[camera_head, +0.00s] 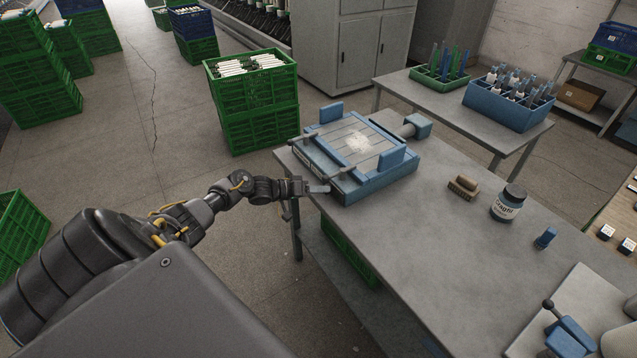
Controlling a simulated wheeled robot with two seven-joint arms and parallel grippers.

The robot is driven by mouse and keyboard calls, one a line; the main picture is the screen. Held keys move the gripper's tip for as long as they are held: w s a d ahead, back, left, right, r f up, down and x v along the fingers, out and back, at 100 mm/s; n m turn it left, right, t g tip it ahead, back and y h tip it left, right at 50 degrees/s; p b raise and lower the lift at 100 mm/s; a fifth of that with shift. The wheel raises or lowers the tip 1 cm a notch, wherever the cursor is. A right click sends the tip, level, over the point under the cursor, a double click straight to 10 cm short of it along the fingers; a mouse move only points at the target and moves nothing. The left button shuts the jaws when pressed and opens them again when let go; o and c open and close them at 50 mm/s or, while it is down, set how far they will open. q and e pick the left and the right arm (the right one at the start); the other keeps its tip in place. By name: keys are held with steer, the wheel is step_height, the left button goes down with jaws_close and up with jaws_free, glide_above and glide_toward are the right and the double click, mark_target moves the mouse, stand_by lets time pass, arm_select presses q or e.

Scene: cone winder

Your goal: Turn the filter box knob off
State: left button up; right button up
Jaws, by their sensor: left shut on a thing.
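The filter box (376,189) is a blue, low box with a grey slatted top and a pale, dusty patch in the middle. It sits at the far left corner of the grey table. My left gripper (319,188) is at the near left side of the box, at its front corner. It is shut on the filter box knob, which is small and mostly hidden by the fingers, so its angle cannot be told. A grey cylinder with a blue end (417,126) sticks out at the box's back right. My right gripper is not in view.
On the table (430,245), a brush (464,187), a labelled jar (508,203) and a small blue block (545,238) stand right of the box. A blue device (570,338) is at lower right. Green crates (258,130) are stacked behind the table; the table's middle is clear.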

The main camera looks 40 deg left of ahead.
arm_select(q)
steer(key=o, duration=0.7)
steer(key=v, duration=1)
steer(key=shift+s+a+r, duration=0.15)
steer(key=shift+s+a, duration=0.1)
steer(key=shift+s, duration=0.05)
